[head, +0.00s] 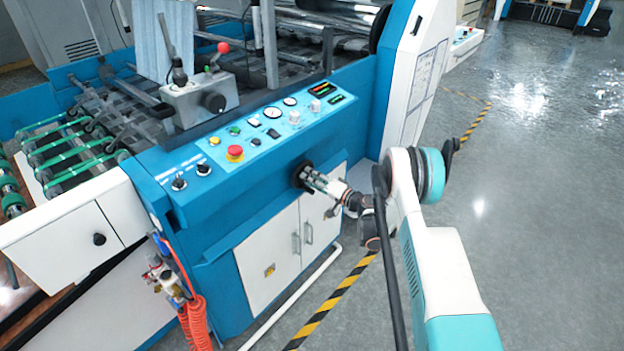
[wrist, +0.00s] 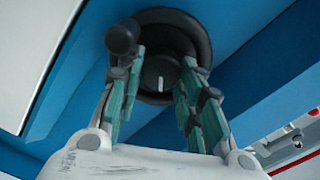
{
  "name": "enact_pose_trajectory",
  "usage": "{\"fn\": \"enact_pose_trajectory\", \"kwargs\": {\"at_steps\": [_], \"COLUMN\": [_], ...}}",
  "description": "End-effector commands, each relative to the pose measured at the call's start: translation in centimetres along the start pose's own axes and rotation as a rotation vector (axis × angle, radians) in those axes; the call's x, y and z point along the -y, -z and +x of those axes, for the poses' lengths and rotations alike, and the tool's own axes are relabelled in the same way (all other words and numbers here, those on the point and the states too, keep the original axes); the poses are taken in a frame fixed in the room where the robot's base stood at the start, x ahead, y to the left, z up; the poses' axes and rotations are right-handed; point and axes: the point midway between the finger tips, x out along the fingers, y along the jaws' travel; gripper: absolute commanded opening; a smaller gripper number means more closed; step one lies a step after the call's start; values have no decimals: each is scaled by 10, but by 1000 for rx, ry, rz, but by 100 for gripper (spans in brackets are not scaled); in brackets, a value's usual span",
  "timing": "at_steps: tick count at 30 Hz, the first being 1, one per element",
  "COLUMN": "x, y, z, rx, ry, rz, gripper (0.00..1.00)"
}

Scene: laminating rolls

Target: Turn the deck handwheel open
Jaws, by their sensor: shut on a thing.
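The deck handwheel (head: 299,172) is a small black wheel on the blue front of the machine, above the white cabinet doors. In the wrist view the handwheel (wrist: 172,27) fills the upper middle, with a round black crank knob at its upper left and a short white mark below its centre. My gripper (head: 309,176) reaches it from the right. In the wrist view my gripper (wrist: 162,68) has its two green-padded fingers on either side of the wheel's middle, shut on it. The finger tips partly hide the wheel, so the exact contact is unclear.
The control panel (head: 262,131) with a red stop button lies above the wheel. White cabinet doors (head: 270,262) with handles are below. Orange coiled hoses (head: 195,318) hang at the lower left. Open grey floor (head: 540,220) lies to the right, past striped floor tape.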

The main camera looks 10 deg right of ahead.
Motion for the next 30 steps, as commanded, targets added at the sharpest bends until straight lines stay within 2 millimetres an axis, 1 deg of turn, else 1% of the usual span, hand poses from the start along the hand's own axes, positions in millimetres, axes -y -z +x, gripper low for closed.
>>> {"fn": "enact_pose_trajectory", "kwargs": {"at_steps": [1, 9, 15, 21, 30], "x": [-1, 0, 0, 1, 1], "y": [-2, -3, -3, -3, -3], "z": [-1, -1, -1, -1, -1], "rx": [4, 5, 5, 5, 4], "ry": [-1, 0, 0, 0, 0], "rz": [-45, -298, -460, -580, -672], "gripper": [10, 10, 10, 10, 10]}}
